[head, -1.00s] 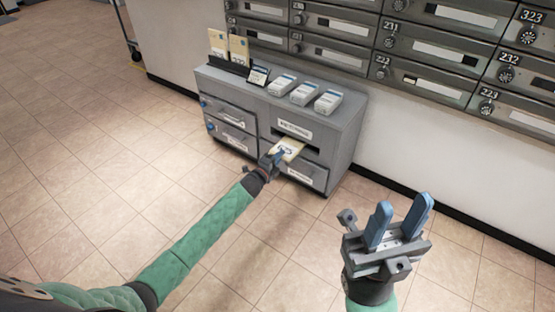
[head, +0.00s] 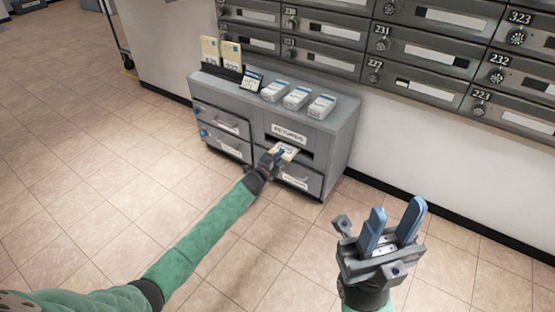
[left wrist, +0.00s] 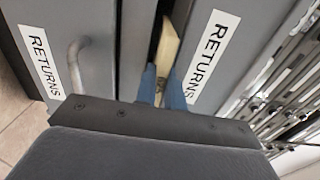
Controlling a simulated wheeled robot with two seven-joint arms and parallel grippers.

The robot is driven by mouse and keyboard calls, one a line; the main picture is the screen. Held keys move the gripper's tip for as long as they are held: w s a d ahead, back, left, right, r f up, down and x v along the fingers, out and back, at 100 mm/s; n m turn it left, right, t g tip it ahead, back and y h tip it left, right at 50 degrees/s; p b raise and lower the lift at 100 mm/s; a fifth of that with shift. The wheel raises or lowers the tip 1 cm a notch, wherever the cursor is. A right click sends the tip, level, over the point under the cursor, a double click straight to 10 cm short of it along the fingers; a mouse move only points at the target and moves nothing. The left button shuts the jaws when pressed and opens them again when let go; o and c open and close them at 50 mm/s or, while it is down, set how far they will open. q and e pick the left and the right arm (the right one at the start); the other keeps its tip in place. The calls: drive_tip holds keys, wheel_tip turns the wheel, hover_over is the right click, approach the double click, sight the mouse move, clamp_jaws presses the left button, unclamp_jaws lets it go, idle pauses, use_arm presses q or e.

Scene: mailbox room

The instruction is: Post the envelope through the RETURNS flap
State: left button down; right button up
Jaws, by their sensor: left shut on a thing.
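The cream envelope (head: 286,150) is at the dark slot under the upper RETURNS label (head: 290,133) on the grey cabinet. My left gripper (head: 272,161) is shut on the near end of the envelope. In the left wrist view the blue fingers (left wrist: 162,88) hold the envelope (left wrist: 167,55), whose far part lies along the dark RETURNS opening (left wrist: 153,45). How deep the far end reaches inside is hidden. A second RETURNS label (head: 295,181) is on the drawer below. My right gripper (head: 393,232) is open and empty, raised over the floor at the right.
The grey cabinet (head: 342,135) stands against the wall. Numbered mailboxes (head: 440,50) line the wall. The tiled floor (head: 90,190) in front is clear.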

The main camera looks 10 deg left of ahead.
sight(287, 147)
use_arm(q)
drive_tip(key=shift+b+x, duration=1)
drive_tip(key=shift+x, duration=2.15)
drive_tip(key=c, duration=1.4)
unclamp_jaws()
drive_tip(key=shift+c, duration=0.2)
drive_tip(key=shift+f, duration=0.1)
